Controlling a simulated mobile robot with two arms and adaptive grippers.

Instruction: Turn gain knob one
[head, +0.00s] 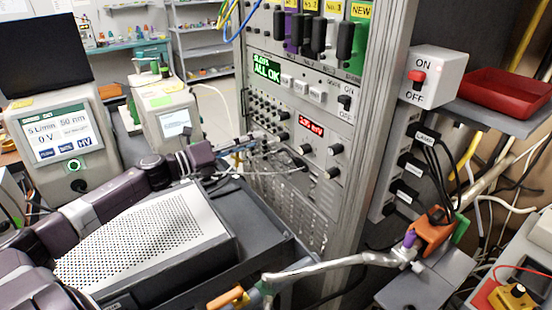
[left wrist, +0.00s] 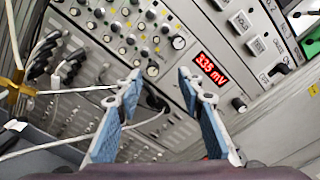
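The display reads 335 mV in the left wrist view (left wrist: 210,70). Labels are too small to tell which is gain knob one. My left gripper (head: 290,150) is in front of the panel, left of the larger knobs. Its blue-padded fingers (left wrist: 161,78) are apart and empty. My right gripper is not in view.
Cables cross the panel beside my left gripper. A perforated metal box (head: 145,240) lies under my left arm. An ON/OFF switch box (head: 432,77) and a red tray (head: 505,92) are at the right. A silver pipe (head: 335,265) runs across the front.

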